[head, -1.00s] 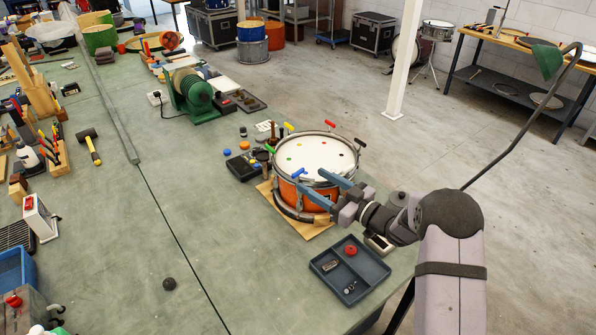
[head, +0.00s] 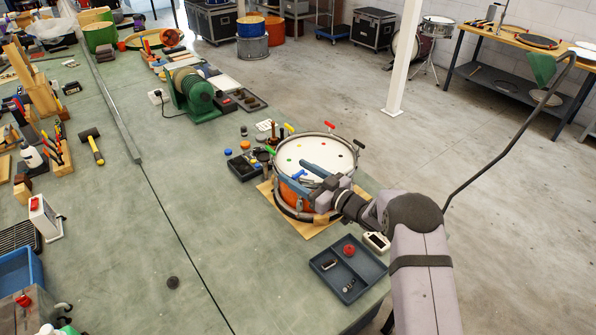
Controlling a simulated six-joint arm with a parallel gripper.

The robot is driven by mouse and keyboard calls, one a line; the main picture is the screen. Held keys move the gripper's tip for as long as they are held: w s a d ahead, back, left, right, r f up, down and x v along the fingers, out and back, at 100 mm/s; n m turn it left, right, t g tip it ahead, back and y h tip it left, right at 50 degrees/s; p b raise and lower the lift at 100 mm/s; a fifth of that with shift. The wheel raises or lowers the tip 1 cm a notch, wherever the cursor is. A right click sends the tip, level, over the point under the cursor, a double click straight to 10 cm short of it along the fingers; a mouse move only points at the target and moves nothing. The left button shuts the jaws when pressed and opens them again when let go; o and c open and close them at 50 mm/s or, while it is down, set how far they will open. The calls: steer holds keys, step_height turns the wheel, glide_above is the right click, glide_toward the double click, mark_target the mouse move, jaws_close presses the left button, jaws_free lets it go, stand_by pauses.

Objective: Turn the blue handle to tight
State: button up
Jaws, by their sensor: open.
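The drum (head: 283,193) has an orange shell, a white head and a metal rim, and sits on a wooden board (head: 310,230) on the green bench. The small blue handle (head: 299,174) stands at the drum's near-left rim. My gripper (head: 292,171) is open, with its blue-grey fingers reaching in from the right. One finger lies over the drum head and the other along the near rim, with the blue handle between them in the picture. I cannot tell whether either finger touches it. The handle's lower part is hidden.
A grey tray (head: 376,270) with a red knob lies in front. Small dark bins (head: 242,168) stand left of the drum.

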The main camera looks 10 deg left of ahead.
steer(key=c, duration=1.1)
steer(key=shift+o, duration=0.2)
steer(key=shift+m+t+h+b, duration=0.4)
steer(key=shift+m+t+h, duration=0.4)
steer(key=shift+t, duration=0.1)
steer(key=o, duration=1.1)
steer(key=shift+c, duration=0.2)
steer(key=shift+d, duration=0.1)
